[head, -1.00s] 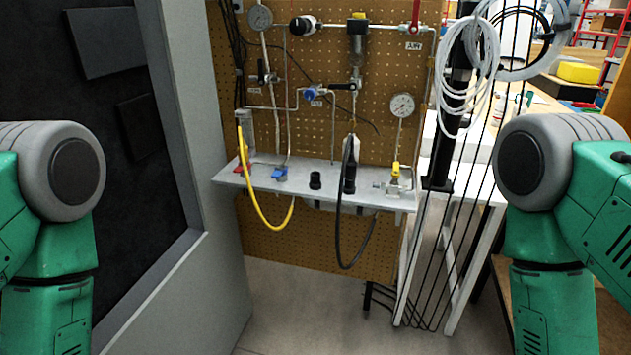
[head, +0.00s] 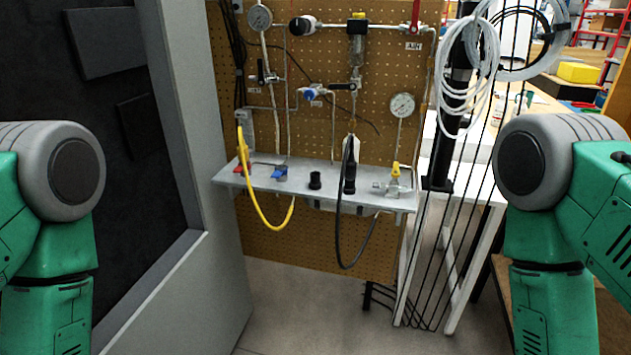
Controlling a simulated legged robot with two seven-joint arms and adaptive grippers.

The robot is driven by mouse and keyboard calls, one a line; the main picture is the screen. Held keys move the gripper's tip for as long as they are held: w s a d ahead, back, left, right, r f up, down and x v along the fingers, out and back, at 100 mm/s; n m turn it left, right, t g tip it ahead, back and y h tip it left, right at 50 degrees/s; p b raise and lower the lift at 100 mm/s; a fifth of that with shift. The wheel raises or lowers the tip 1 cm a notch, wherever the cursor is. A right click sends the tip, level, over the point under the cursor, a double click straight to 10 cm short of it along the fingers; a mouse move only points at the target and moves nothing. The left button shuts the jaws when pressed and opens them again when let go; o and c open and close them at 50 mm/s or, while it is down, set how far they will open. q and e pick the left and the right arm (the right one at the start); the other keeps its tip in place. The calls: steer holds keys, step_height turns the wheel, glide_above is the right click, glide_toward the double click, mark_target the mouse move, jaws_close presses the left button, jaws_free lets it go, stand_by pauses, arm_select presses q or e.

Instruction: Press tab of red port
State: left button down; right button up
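The red port (head: 241,169) is a small red fitting at the left end of a grey metal shelf (head: 330,190) on the pegboard. A yellow hose (head: 259,209) rises just beside it and loops below the shelf. The tab of the red port is too small to make out. A blue port (head: 280,173) sits just to its right. My two green arms show at the left and right edges, well apart from the shelf. Both of my grippers are out of view.
A black connector (head: 315,180), a black hose (head: 349,245) and a yellow-handled valve (head: 395,171) are farther right along the shelf. A grey cabinet frame (head: 190,170) stands at left. White table legs and black cables (head: 425,270) are at right. Floor in front is clear.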

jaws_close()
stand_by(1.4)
